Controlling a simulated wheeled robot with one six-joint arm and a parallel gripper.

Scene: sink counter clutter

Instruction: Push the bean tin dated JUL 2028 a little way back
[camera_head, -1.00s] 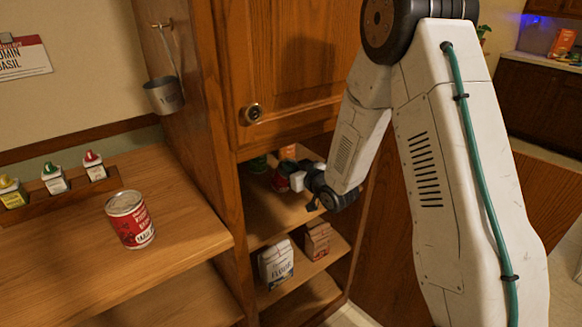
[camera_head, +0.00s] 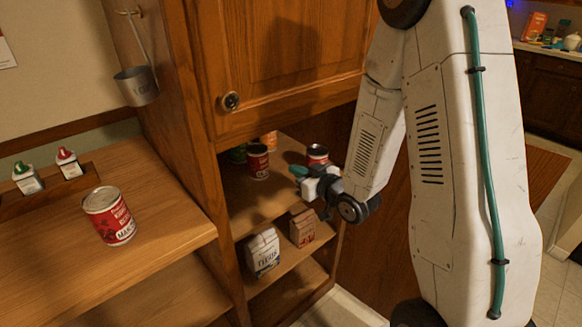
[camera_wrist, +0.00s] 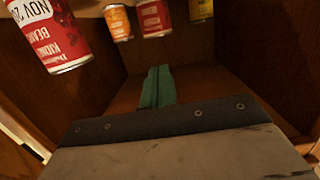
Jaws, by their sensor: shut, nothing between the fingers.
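In the head view, one red tin (camera_head: 258,163) stands on the upper cupboard shelf and another red tin (camera_head: 317,154) stands further right, near my gripper. My gripper (camera_head: 299,171) is shut and empty, apart from both tins, its teal fingers at the shelf's front. In the wrist view the shut fingers (camera_wrist: 156,88) point inward, and things appear upside down. A near kidney bean tin (camera_wrist: 50,35) there is dated NOV, its year partly cut off. Another red kidney bean tin (camera_wrist: 155,18) stands deeper; its date is out of frame. I cannot read JUL 2028 anywhere.
A green tin (camera_head: 238,154) and an orange one (camera_head: 269,140) stand further back on the shelf. A flour bag (camera_head: 262,252) and a brown bag (camera_head: 302,228) stand on the shelf below. Another red tin (camera_head: 109,217) stands on the left counter. The cupboard door (camera_head: 290,65) hangs above.

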